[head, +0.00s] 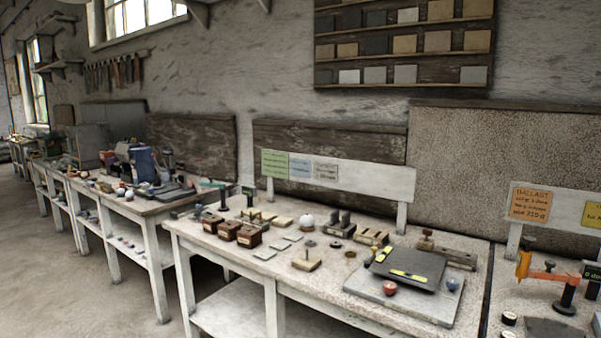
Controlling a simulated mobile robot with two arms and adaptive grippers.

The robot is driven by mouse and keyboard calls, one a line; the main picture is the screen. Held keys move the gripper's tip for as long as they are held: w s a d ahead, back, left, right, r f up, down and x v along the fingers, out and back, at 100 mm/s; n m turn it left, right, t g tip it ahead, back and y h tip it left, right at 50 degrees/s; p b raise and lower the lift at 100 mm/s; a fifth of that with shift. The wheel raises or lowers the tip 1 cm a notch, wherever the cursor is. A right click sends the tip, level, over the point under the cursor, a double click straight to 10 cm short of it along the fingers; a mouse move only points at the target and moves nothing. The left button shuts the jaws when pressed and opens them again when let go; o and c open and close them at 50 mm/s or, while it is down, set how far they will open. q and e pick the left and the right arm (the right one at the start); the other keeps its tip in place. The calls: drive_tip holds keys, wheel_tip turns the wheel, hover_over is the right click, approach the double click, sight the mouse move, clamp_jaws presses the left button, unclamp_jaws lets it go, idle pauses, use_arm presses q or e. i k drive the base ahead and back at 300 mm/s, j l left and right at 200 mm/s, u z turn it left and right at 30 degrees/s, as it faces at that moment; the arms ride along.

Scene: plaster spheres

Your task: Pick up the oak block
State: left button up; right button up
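Neither of my grippers shows in the head view. Several small blocks stand on the pale workbench (338,285); which one is the oak block I cannot tell. Three dark brown wooden blocks or boxes are in a row at the bench's left: the left one (212,223), the middle one (229,231) and the right one (249,237). A pale tan block (306,264) with a small dark piece on top lies near the front edge. Another pale tan block (283,221) lies farther back. Nothing is seen holding any of them.
A dark flat device (412,268) sits on a grey slab at the bench's right, with a red ball (389,288) and a blue ball (453,285). A white sphere (306,220) stands behind. Another bench with an orange tool (540,272) is at right. Floor (90,285) is clear at left.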

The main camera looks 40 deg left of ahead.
sight(249, 238)
drive_tip(key=j+u, duration=0.15)
drive_tip(key=j, duration=0.3)
drive_tip(key=i+j+u, duration=0.2)
drive_tip(key=j, duration=0.2)
drive_tip(key=j+u, duration=0.15)
drive_tip(key=j, duration=0.3)
drive_tip(key=i+j+u, duration=0.15)
drive_tip(key=j, duration=0.25)
drive_tip(key=i+j+u, duration=0.2)
drive_tip(key=j, duration=0.2)
drive_tip(key=i+j+u, duration=0.15)
drive_tip(key=j, duration=0.25)
